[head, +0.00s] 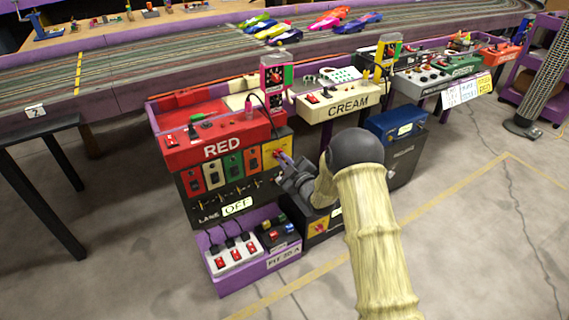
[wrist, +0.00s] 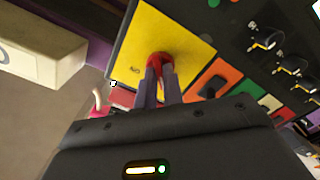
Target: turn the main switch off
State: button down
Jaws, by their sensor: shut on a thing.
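The main switch is a red knob (wrist: 158,60) on a yellow plate (wrist: 178,38), which also shows in the head view (head: 277,152) at the right end of the red station's front panel. My gripper (wrist: 160,75) is shut on the red knob, with one finger on each side of it. In the head view my gripper (head: 284,163) reaches the yellow plate from the right, and the fingers largely hide the knob. The knob's exact angle is hard to tell.
Coloured lane switch plates (head: 212,175) sit left of the yellow plate, above a lane sign reading OFF (head: 237,206). A purple pit box (head: 262,262) stands low in front. The cream station (head: 335,102) and a blue box (head: 395,124) are to the right. Open floor lies further right.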

jog(key=shift+f+n, duration=0.15)
jog(key=shift+n, duration=0.15)
jog(key=c, duration=1.5)
grip_release()
jog(key=p+v, duration=0.3)
jog(key=v, duration=1.4)
jog(key=shift+s+d+p, duration=0.2)
jog(key=shift+p, duration=0.15)
